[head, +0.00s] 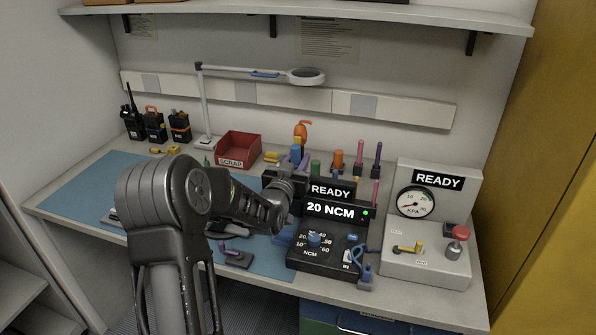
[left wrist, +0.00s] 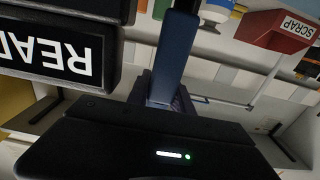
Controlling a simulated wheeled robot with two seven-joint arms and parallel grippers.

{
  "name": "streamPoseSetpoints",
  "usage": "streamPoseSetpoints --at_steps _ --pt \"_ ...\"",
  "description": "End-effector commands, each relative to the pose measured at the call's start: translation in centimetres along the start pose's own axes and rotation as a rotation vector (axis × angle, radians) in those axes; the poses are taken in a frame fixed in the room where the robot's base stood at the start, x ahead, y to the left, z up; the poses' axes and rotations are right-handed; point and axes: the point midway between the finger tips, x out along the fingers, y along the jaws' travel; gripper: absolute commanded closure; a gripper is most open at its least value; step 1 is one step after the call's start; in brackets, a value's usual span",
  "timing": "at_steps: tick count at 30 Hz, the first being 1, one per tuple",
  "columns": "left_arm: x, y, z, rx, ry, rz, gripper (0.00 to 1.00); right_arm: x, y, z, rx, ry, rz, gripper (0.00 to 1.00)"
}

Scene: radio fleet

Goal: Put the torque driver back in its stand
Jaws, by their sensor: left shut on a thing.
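My left arm reaches in over the bench, and its gripper (head: 296,168) is up behind the black READY display. It is shut on a slim blue tool, which I take as the torque driver (head: 296,153); a blue shaft also shows in the left wrist view (left wrist: 173,62). The jaws and display hide much of it. The black torque controller (head: 318,258) reads 20 NCM, with a green light lit. A small grey holder (head: 366,285) with a blue piece stands at its right front corner. I cannot tell whether this is the driver's stand. My right gripper is out of view.
A red SCRAP bin (head: 238,150) and a lamp (head: 204,112) stand behind. Colored upright tools (head: 377,158) crowd the back right. A pressure-gauge unit (head: 427,262) stands right. Radios (head: 155,126) line the back left. The blue mat (head: 90,187) has free room at left.

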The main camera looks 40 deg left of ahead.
Motion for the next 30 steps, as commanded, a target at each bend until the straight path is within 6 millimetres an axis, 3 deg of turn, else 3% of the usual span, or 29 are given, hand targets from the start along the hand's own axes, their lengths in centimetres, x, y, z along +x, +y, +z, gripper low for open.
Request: streamPoseSetpoints --at_steps 8,21,22,25,30 --pt "0.0 0.0 3.4 0.0 -0.002 0.0 1.0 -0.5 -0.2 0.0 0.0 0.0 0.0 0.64" --pt "0.0 0.0 4.0 0.0 0.001 0.0 1.0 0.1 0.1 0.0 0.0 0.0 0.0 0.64" --pt "0.0 0.0 3.9 0.0 -0.001 0.0 0.71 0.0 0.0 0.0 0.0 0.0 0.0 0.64" --pt "0.0 0.0 3.8 0.0 -0.001 0.0 0.64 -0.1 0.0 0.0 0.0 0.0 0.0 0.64" --pt "0.0 0.0 3.8 0.0 -0.001 0.0 0.64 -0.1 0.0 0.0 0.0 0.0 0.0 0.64"
